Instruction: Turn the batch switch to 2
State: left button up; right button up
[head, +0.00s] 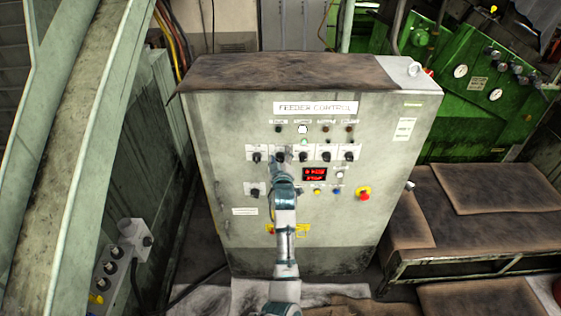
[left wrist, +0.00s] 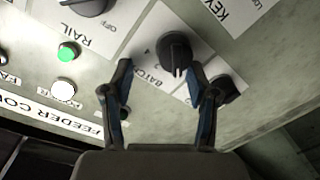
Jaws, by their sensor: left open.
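The batch switch (left wrist: 175,50) is a round black knob on a white plate marked BATCH, in the left wrist view. A white mark on it points toward the lower edge of that picture. I cannot read the numbers around it. My left gripper (left wrist: 160,75) is open. Its two dark fingers reach toward the panel, with the knob between and just beyond the tips, closer to the right finger. I cannot tell whether that finger touches it. In the head view my left gripper (head: 281,163) is at the switch row and hides part of it. My right gripper is not in view.
The grey feeder control cabinet (head: 215,225) carries several other black knobs. A RAIL knob (left wrist: 88,5) and another knob (left wrist: 228,90) flank the batch switch. A red display (head: 314,174) and a red emergency button (head: 364,194) lie right of my arm.

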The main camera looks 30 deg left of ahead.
aim_at(280, 133)
pick_arm(q)
notch_tip(280, 133, up, 8)
jog(key=shift+s+f, duration=0.1)
dwell(0.5)
